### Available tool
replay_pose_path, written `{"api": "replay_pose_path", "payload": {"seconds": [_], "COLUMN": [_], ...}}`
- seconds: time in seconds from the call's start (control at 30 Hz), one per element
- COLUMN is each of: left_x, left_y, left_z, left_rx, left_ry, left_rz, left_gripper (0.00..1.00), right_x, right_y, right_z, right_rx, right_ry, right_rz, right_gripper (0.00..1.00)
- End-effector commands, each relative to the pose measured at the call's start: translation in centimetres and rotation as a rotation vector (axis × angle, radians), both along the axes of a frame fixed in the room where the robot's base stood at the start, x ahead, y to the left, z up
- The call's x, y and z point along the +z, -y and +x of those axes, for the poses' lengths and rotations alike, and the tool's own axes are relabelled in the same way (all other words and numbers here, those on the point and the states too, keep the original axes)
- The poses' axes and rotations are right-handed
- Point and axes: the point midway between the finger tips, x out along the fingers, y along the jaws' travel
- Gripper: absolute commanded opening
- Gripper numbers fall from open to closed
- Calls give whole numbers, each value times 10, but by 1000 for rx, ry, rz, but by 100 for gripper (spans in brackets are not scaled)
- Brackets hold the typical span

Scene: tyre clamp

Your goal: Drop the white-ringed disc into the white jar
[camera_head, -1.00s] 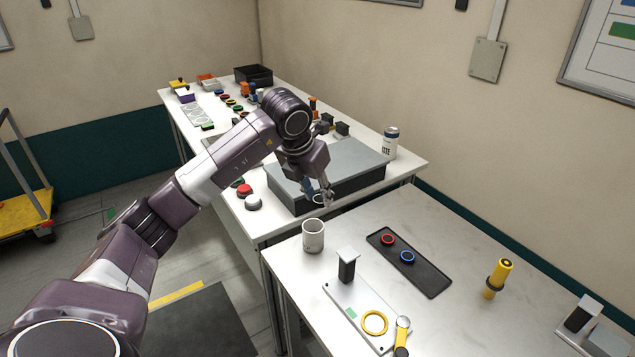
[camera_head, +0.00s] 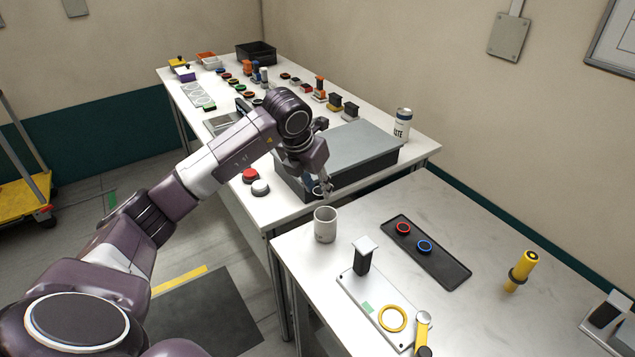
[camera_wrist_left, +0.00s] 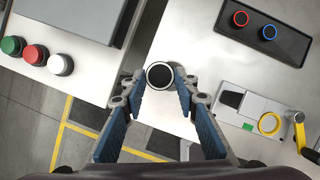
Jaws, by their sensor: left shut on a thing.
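The white jar (camera_head: 325,226) stands upright and open on the near table, close to its left back corner. My left gripper (camera_head: 323,190) is above and just behind the jar's rim in the head view. In the left wrist view my left gripper (camera_wrist_left: 163,80) is shut on the white-ringed disc (camera_wrist_left: 160,75), a dark disc with a pale ring held between the fingertips. The disc is apart from the jar in the head view. I cannot clearly make out the jar in the left wrist view. My right gripper is not in view.
A grey box (camera_head: 345,160) on the back table stands close behind my gripper. A black tray (camera_head: 445,268) with red and blue rings lies right of the jar. A clamp plate (camera_head: 375,310) lies in front of it. A yellow-handled tool (camera_head: 522,270) stands at the right.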

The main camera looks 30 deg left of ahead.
Motion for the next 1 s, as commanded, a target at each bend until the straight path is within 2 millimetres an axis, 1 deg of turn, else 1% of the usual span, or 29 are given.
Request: {"api": "replay_pose_path", "payload": {"seconds": [0.07,0.3,0.33,0.5,0.7,0.8,0.83,0.93,1.0], "left_x": [-5,-4,-4,-4,-4,-3,-1,9,20], "left_y": [0,0,0,0,0,0,0,0,-1], "left_z": [0,0,0,0,0,0,-1,-4,-8], "left_rx": [0,0,0,0,0,0,0,0,1], "left_ry": [1,1,1,1,1,1,2,5,5], "left_rz": [-1,-1,-1,0,0,0,0,-1,2], "left_gripper": [15,15,30,48,48,48,48,48,48], "right_x": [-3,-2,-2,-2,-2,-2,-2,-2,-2], "right_y": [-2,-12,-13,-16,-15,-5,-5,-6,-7], "right_z": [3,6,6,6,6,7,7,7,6], "right_rx": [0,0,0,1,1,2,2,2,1], "right_ry": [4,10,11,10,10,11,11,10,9], "right_rz": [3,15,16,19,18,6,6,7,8], "right_gripper": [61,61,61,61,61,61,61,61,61]}}
